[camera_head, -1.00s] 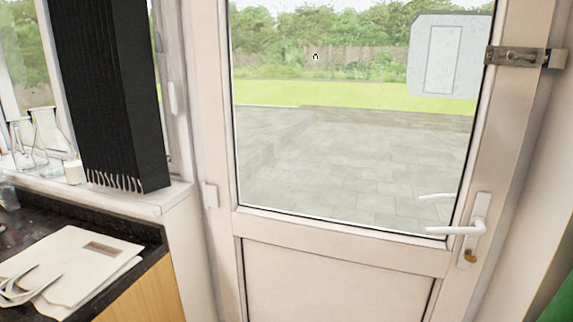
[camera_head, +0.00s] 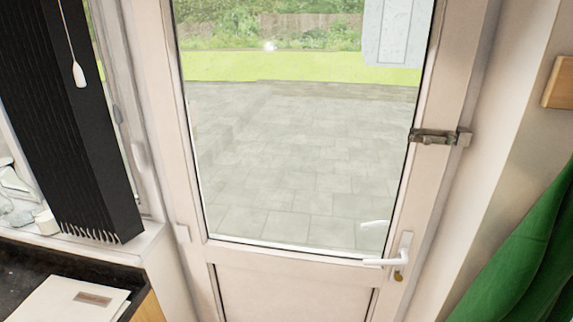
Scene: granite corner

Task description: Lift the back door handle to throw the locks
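The back door (camera_head: 290,252) is white with a large glass pane and stands closed in its frame. Its white lever handle (camera_head: 385,262) sits low on the right side of the door. The lever points left and lies about level. A brass-coloured lock cylinder (camera_head: 398,275) shows below the lever on the same white plate. A metal slide bolt (camera_head: 434,136) is mounted higher on the right edge of the door. Neither of my grippers is in the picture.
A dark worktop (camera_head: 30,272) with a pale folder (camera_head: 75,300) is at the lower left. Black blinds (camera_head: 75,140) hang above the white sill. A green cloth (camera_head: 520,255) hangs at the right, near a wooden block (camera_head: 558,83).

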